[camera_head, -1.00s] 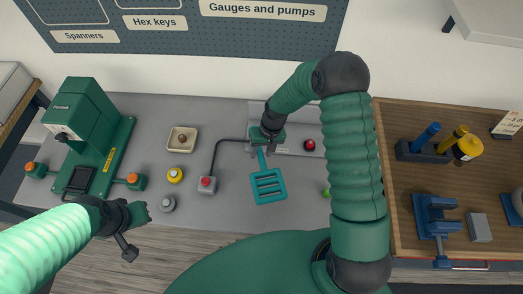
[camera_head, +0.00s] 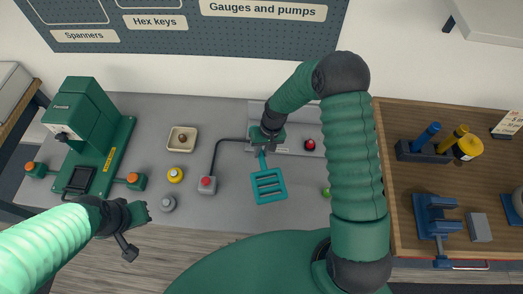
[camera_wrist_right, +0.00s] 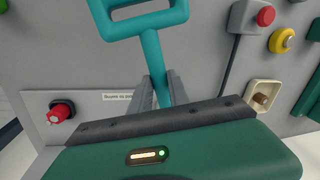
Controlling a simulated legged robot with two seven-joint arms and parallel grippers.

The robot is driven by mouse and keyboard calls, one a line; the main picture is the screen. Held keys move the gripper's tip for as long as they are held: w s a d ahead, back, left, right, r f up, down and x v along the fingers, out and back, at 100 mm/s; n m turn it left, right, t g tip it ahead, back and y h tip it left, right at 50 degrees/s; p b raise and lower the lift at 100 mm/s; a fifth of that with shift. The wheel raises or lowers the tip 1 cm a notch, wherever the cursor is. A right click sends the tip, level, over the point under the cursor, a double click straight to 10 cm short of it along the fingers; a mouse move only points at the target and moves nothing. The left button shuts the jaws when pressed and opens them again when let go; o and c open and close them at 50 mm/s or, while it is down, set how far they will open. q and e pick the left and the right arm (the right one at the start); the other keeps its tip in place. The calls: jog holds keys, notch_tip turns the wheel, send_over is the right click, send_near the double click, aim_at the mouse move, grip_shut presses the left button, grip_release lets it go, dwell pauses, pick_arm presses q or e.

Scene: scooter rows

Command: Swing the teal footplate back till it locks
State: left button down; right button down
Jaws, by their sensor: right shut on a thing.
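The teal footplate (camera_head: 268,186) is a slotted plate on a narrow teal arm, lying over the grey bench toward me in the head view. In the right wrist view the footplate (camera_wrist_right: 140,17) is at the top and its arm (camera_wrist_right: 154,62) runs down between my fingers. My right gripper (camera_head: 265,147) is shut on that arm near its far end, and it also shows in the right wrist view (camera_wrist_right: 160,92). It hides the arm's pivot end. My left gripper (camera_head: 134,231) hangs empty over the bench's front left; its jaw gap is unclear.
A grey box with a red button (camera_head: 207,184) and a cable stands left of the footplate. A red knob (camera_head: 310,145) is to the right of my right gripper. A green press (camera_head: 87,135), a dish (camera_head: 182,139) and a yellow button (camera_head: 175,175) are further left.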

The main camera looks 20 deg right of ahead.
jog(key=shift+d, duration=0.2)
dwell(0.7)
jog(key=w+d+n+b, duration=0.1)
jog(key=d+n, duration=0.2)
jog(key=w+d+n+g+b, duration=0.1)
jog(key=d+n, duration=0.2)
jog(key=n, duration=0.1)
jog(key=w+d+n+g+b, duration=0.1)
jog(key=d+n, duration=0.1)
jog(key=n, duration=0.2)
jog(key=shift+w+d+h, duration=0.25)
jog(key=shift+d+h, duration=0.05)
jog(key=shift+d, duration=0.1)
jog(key=shift+w+d+n+h+b, duration=0.15)
jog(key=shift+w+d+n+b, duration=0.3)
jog(key=shift+n, duration=0.4)
jog(key=shift+w+d+n+h+b, duration=0.2)
jog(key=shift+w+n, duration=0.35)
jog(key=shift+n, duration=0.3)
jog(key=shift+r, duration=0.1)
jog(key=shift+w, duration=0.1)
jog(key=c, duration=1.3)
grip_release()
jog(key=shift+o, duration=0.2)
jog(key=shift+d, duration=0.1)
